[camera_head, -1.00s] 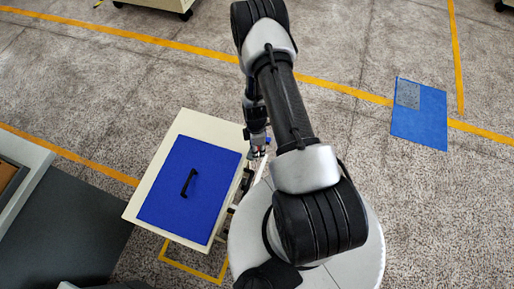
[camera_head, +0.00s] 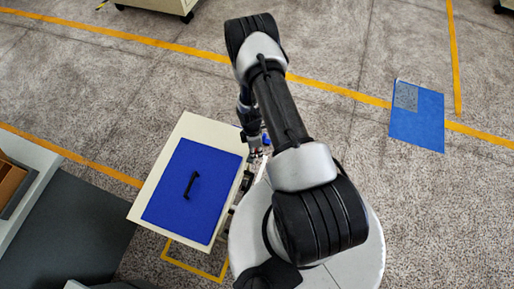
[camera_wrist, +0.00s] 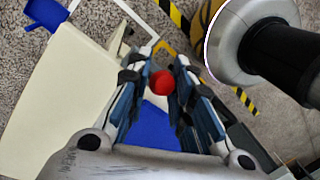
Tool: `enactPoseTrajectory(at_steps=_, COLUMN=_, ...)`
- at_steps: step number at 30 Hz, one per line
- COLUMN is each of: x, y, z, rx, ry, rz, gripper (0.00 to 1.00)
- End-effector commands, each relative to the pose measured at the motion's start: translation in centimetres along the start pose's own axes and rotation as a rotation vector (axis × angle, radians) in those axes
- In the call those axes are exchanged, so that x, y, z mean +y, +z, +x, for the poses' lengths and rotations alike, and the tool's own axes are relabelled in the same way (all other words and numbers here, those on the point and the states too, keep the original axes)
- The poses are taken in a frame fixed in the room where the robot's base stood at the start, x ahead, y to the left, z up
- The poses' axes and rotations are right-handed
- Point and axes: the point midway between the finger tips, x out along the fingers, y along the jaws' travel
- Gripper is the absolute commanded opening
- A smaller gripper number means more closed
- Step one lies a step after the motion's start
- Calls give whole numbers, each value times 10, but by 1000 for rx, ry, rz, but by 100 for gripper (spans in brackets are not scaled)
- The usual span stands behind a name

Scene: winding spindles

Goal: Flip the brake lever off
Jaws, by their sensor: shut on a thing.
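A red round knob (camera_wrist: 162,83), which looks like the end of the brake lever, sits between the fingers of my gripper (camera_wrist: 161,76) in the wrist view. My gripper is shut on this knob. The rest of the lever is hidden behind the knob and fingers. In the head view my gripper (camera_head: 257,152) is beside the right edge of a cream cart (camera_head: 205,127), mostly hidden by my arm. The lever cannot be made out there.
A blue panel (camera_head: 196,210) with a black handle (camera_head: 191,185) lies on the cart top. A grey bench (camera_head: 75,225) stands at left. A blue sheet (camera_head: 417,130) lies on the floor at right.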

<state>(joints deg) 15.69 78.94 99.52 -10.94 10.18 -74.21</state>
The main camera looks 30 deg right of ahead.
Motion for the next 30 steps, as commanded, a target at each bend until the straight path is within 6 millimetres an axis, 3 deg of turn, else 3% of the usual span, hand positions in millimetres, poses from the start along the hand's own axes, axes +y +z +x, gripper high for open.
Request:
enactPoseTrajectory(at_steps=4, x=-6, y=-2, z=-3, rx=-59, ry=-40, rz=-4, gripper=0)
enactPoseTrajectory(at_steps=30, x=16, y=-28, z=8, rx=-573, ry=-345, rz=59, gripper=0)
